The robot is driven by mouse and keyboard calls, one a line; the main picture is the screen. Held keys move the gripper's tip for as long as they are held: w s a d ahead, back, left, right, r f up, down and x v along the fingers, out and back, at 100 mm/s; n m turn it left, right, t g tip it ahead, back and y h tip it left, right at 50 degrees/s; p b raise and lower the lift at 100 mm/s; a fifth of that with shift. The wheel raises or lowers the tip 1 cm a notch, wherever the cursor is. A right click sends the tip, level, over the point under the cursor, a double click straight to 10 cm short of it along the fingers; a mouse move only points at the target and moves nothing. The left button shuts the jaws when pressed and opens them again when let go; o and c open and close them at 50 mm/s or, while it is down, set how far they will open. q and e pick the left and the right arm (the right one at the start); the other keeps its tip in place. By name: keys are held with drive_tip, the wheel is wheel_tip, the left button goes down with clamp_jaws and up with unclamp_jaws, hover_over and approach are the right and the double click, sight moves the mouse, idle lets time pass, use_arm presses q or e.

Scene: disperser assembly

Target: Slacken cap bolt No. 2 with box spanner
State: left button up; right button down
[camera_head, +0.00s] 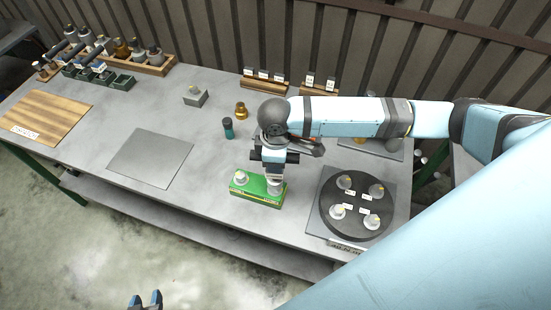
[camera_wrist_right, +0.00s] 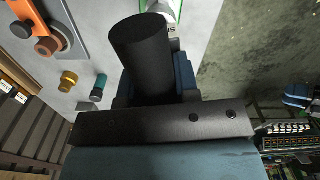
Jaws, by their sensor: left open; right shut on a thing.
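A green fixture (camera_head: 257,193) stands near the front edge of the table, with a pale round capped part (camera_head: 241,177) at its left end. A second pale part (camera_head: 275,186) at its right end is partly hidden below my right gripper (camera_head: 273,172). My right gripper is shut on a thick black cylinder (camera_wrist_right: 140,55), which looks like the box spanner. Its far end is out of sight, so I cannot tell whether it sits on a bolt. I cannot read which bolt is No. 2. My left gripper (camera_head: 145,300) is open and empty, low in front of the table.
A black round plate (camera_head: 357,222) with several pale capped parts lies right of the fixture. A grey mat (camera_head: 150,158) and wooden board (camera_head: 45,115) lie left. Racks line the back.

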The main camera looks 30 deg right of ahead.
drive_tip(key=shift+f, duration=0.45)
drive_tip(key=shift+f, duration=1.2)
drive_tip(key=shift+n, duration=2.4)
drive_tip(key=n, duration=0.4)
drive_tip(key=shift+w, duration=0.1)
drive_tip(key=n, duration=0.4)
drive_tip(key=shift+n, duration=0.3)
drive_tip(key=n, duration=0.4)
drive_tip(key=shift+n, duration=0.3)
drive_tip(key=shift+m, duration=0.4)
drive_tip(key=shift+r, duration=0.2)
drive_tip(key=shift+r, duration=2.35)
